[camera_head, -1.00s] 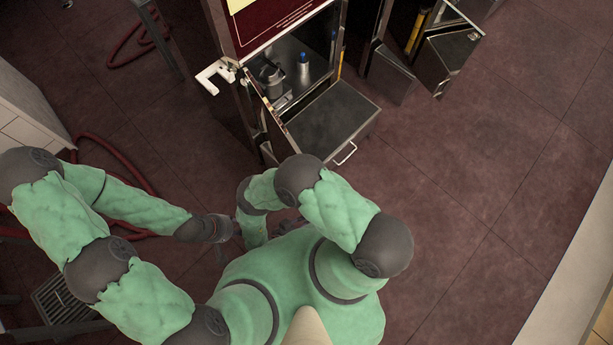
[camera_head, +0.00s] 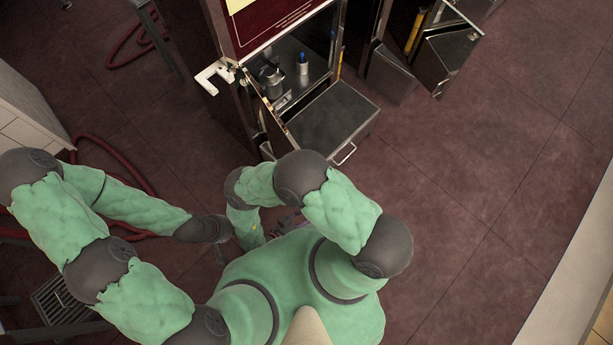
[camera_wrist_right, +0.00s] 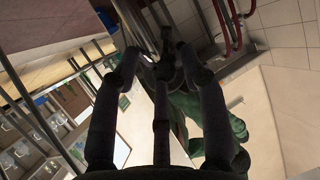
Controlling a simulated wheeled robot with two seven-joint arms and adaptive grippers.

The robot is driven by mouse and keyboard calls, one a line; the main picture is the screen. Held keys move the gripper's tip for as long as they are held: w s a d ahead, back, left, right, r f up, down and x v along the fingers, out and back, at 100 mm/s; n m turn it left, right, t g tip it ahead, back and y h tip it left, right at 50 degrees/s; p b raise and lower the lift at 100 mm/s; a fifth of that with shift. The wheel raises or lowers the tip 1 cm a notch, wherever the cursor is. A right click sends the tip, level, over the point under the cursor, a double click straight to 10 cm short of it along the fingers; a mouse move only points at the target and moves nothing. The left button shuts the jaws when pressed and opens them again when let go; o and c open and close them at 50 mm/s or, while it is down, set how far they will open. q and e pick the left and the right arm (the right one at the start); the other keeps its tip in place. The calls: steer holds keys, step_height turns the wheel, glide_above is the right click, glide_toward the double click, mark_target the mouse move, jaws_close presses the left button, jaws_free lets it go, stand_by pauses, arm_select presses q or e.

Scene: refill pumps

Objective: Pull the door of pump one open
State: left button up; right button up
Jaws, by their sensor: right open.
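A pump (camera_head: 230,115) with a dark red top panel stands at the upper middle of the head view. Its front compartment is open, with a grey canister (camera_head: 271,82) and a blue-topped bottle (camera_head: 303,66) inside. A narrow dark panel, perhaps its door (camera_head: 272,132), stands edge-on at the front left. I cannot tell which pump is pump one. My left gripper (camera_head: 221,250) is low beside my body, mostly hidden, its jaws unclear.
A box with a dark flat top (camera_head: 335,122) and a bar handle (camera_head: 347,154) juts from the pump's front. Another pump's open door (camera_head: 450,55) stands at the upper right. A red hose (camera_head: 115,165) lies left. Floor at right is clear.

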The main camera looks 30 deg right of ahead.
steer(key=shift+r, duration=2.35)
steer(key=shift+a, duration=0.15)
